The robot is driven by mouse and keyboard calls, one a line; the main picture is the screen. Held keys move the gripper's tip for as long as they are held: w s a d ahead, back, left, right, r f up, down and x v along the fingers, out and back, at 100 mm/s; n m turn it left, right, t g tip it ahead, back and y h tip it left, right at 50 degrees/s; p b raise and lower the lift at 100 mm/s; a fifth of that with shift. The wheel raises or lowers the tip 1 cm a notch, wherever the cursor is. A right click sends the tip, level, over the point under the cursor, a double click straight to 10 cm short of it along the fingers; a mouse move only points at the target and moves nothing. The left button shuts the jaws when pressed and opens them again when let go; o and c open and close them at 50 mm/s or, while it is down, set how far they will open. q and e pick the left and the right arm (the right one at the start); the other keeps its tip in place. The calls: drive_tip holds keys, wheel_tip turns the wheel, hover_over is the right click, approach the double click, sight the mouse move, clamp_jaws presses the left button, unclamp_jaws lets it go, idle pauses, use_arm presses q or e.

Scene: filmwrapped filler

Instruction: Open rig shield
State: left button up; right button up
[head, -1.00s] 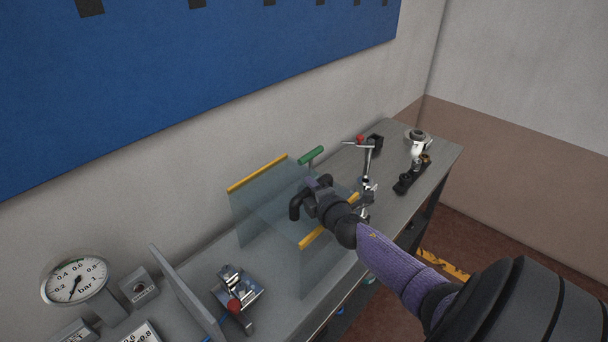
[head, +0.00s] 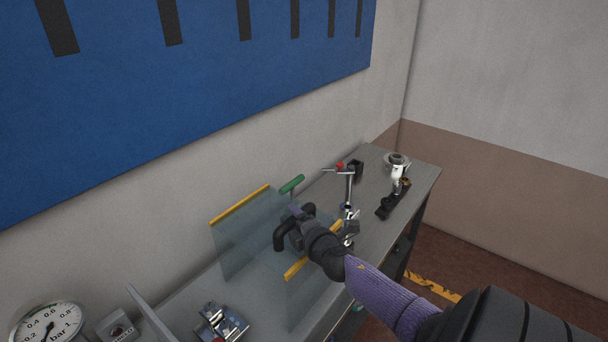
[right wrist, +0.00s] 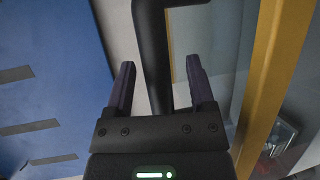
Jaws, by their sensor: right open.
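The rig shield (head: 245,238) is a clear panel box with yellow edge strips, standing on the grey bench in the head view. Its black bent handle (head: 279,238) sticks out at its front. My right gripper (head: 296,222) is at this handle, its arm coming in from the lower right. In the right wrist view the handle bar (right wrist: 152,45) runs between the two spread dark fingers of my right gripper (right wrist: 160,64), with gaps at both sides. A yellow strip of the shield (right wrist: 268,75) stands to the right there. My left gripper is not in view.
A green T-handle (head: 292,184) stands behind the shield. A metal stand (head: 349,190) and a dark holder with a white part (head: 394,190) are farther right on the bench. A pressure gauge (head: 47,328) and a metal clamp block (head: 222,324) lie to the left.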

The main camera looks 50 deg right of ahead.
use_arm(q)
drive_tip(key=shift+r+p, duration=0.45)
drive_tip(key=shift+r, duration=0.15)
use_arm(e)
drive_tip(key=v, duration=0.9)
